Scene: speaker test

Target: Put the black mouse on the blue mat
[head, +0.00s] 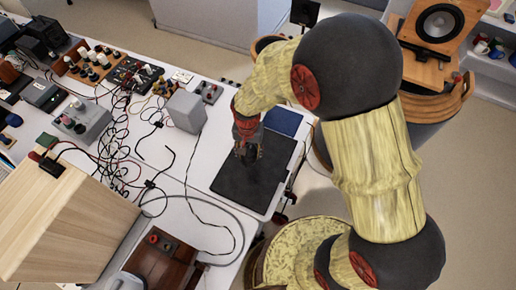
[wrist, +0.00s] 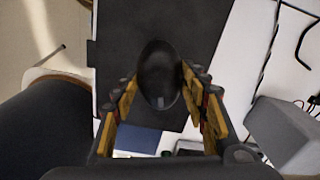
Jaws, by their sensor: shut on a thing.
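The black mouse (wrist: 158,72) sits between the two yellow-padded fingers of my gripper (wrist: 160,88) in the wrist view. My gripper is shut on it. In the head view my gripper (head: 249,152) points down over a dark mat, and the mouse cannot be made out clearly against it. The blue mat (head: 283,122) lies at the back right end of the table, just beyond the dark mat. It also shows in the wrist view (wrist: 137,139), below the mouse in the picture and partly hidden by my gripper.
The dark mat (head: 236,187) lies on the white table near its right edge. A grey box (head: 186,110) stands left of my gripper. Loose cables, small electronics and a wooden speaker cabinet (head: 62,225) crowd the left side. Another speaker (head: 436,24) is at the back right.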

